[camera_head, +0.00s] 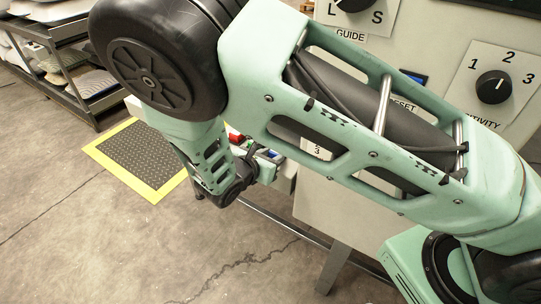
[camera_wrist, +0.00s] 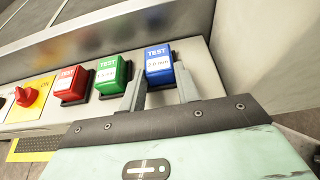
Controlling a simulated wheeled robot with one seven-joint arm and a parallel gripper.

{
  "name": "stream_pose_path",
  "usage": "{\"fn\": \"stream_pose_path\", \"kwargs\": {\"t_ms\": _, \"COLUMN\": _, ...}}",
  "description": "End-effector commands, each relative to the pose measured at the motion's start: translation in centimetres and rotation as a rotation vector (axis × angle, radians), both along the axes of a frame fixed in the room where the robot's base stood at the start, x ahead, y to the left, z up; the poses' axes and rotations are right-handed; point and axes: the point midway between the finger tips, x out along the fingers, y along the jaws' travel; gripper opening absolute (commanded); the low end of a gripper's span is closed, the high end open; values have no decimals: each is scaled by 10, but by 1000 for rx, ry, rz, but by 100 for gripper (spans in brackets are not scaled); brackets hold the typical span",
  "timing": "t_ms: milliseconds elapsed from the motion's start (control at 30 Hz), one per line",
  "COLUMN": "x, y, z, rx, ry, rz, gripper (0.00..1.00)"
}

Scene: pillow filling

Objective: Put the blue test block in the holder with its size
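The blue test block (camera_wrist: 159,62) stands upright at the right end of the row in the wrist view. It has a white size label that is too small to read surely. My gripper (camera_wrist: 160,83) is open, with one finger on each side of the block's lower front. I cannot tell whether either finger touches it. I cannot make out a size holder in either view.
A green test block (camera_wrist: 110,73) and a red one (camera_wrist: 72,83) stand left of the blue block, each in a dark seat. A red knob (camera_wrist: 29,96) on a yellow plate is farther left. In the head view, a control panel (camera_head: 440,60) stands behind my arm.

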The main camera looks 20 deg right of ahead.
Motion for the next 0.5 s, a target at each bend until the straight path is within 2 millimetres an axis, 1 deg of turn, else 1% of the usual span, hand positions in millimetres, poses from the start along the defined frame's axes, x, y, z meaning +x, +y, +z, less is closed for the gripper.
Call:
{"fn": "stream_pose_path", "kwargs": {"t_ms": 33, "x": 0, "y": 0, "z": 0, "rx": 0, "ry": 0, "rz": 0, "gripper": 43}}
{"fn": "stream_pose_path", "kwargs": {"t_ms": 67, "x": 0, "y": 0, "z": 0, "rx": 1, "ry": 1, "rz": 0, "gripper": 51}}
{"fn": "stream_pose_path", "kwargs": {"t_ms": 100, "x": 0, "y": 0, "z": 0, "rx": 1, "ry": 1, "rz": 0, "gripper": 54}}
{"fn": "stream_pose_path", "kwargs": {"t_ms": 333, "x": 0, "y": 0, "z": 0, "rx": 0, "ry": 0, "rz": 0, "gripper": 54}}
{"fn": "stream_pose_path", "kwargs": {"t_ms": 433, "x": 0, "y": 0, "z": 5, "rx": 1, "ry": 0, "rz": 0, "gripper": 54}}
{"fn": "stream_pose_path", "kwargs": {"t_ms": 500, "x": -4, "y": 7, "z": 6, "rx": 2, "ry": -1, "rz": 1, "gripper": 54}}
